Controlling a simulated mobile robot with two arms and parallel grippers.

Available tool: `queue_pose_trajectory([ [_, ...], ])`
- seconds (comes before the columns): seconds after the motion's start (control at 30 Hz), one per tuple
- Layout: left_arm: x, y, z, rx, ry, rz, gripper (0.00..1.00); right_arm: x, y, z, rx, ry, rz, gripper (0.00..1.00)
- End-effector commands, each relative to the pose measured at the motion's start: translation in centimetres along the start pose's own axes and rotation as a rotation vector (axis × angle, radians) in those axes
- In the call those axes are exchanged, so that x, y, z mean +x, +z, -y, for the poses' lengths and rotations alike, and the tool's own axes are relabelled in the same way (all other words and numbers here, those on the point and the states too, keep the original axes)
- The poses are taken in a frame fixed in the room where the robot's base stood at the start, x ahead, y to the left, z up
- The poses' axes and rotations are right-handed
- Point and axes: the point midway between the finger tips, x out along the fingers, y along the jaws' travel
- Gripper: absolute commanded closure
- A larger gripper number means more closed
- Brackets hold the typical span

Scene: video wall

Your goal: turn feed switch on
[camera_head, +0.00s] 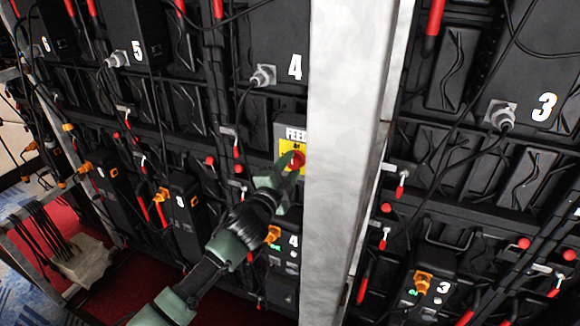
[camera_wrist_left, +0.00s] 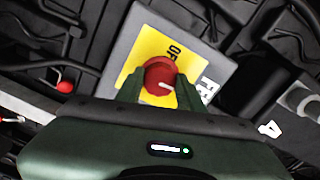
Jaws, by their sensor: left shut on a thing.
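The feed switch is a red round knob (camera_wrist_left: 159,77) on a yellow plate (camera_wrist_left: 130,62) of a grey box (camera_wrist_left: 215,62) lettered "FEED". In the head view the red knob (camera_head: 297,159) and the box (camera_head: 289,132) sit just left of a pale upright post. My left gripper (camera_head: 285,172) reaches up to the box and is shut on the knob. In the left wrist view my left gripper (camera_wrist_left: 160,88) has one finger on each side of the knob. A pale mark shows on the knob's face. Letters "OF" show beside it. My right gripper is not in view.
The pale post (camera_head: 345,150) stands close right of the switch. Black panels with cables, red handles and orange plugs fill the wall on both sides. A metal frame with hanging cables (camera_head: 45,235) stands at lower left over a red floor.

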Motion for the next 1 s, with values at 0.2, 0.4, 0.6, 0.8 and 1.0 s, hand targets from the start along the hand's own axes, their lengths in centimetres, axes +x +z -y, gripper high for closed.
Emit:
queue_pose_trajectory([
  [0.2, -0.01, 0.04, -0.09, 0.073, 0.002, 0.001, 1.0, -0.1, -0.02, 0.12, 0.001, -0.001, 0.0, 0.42],
  [0.4, -0.01, 0.02, -0.13, 0.098, 0.002, 0.001, 1.0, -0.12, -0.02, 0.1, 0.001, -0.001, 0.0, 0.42],
  [0.6, -0.02, 0.02, -0.15, 0.102, 0.002, 0.001, 1.0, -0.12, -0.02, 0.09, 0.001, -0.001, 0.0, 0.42],
  [0.8, -0.02, 0.02, -0.16, 0.102, 0.002, 0.0, 0.54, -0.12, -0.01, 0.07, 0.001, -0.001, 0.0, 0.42],
  [1.0, -0.01, 0.01, -0.1, 0.1, 0.002, 0.0, 0.4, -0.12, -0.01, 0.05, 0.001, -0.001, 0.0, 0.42],
])
